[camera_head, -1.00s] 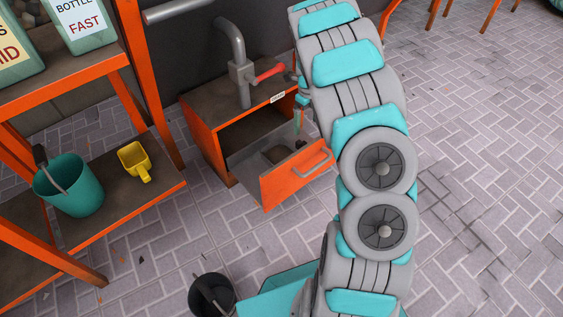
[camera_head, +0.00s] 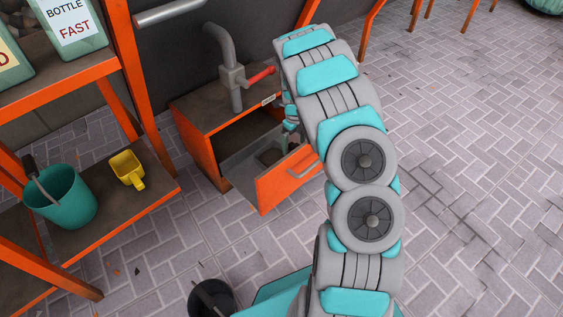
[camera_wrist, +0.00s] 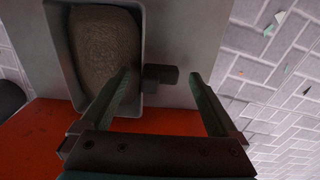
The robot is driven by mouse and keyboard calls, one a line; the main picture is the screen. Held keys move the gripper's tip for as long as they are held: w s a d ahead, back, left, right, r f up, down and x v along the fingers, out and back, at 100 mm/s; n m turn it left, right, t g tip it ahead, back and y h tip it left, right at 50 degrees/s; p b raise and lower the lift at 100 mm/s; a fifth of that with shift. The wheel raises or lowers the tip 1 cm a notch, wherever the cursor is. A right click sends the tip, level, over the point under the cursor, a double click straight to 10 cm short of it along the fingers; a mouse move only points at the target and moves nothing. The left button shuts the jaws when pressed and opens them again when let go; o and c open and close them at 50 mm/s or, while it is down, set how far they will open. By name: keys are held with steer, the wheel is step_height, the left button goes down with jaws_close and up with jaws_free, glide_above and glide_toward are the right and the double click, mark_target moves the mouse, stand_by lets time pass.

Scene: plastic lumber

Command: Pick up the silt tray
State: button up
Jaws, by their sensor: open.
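The silt tray (camera_wrist: 137,60) is a grey tray filled with brown silt, lying in the open drawer. In the wrist view it is at upper left, with a dark stub handle (camera_wrist: 161,75) on its right side. My gripper (camera_wrist: 160,73) is open, and its two fingers point toward the tray. The handle shows between the fingertips, with the left finger overlapping the tray's edge in the picture. I cannot tell the remaining depth. In the head view the tray (camera_head: 268,156) is a small dark patch in the drawer, and my arm partly hides the gripper there.
The drawer's orange front (camera_head: 284,183) stands pulled out from the cabinet (camera_head: 203,150). A grey pipe with a red-handled valve (camera_head: 262,75) rises from the cabinet top. A shelf at left holds a teal bucket (camera_head: 62,200) and a yellow scoop (camera_head: 127,170). Floor at right is open.

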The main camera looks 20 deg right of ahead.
steer(key=shift+c, duration=0.2)
jaws_close()
stand_by(0.6)
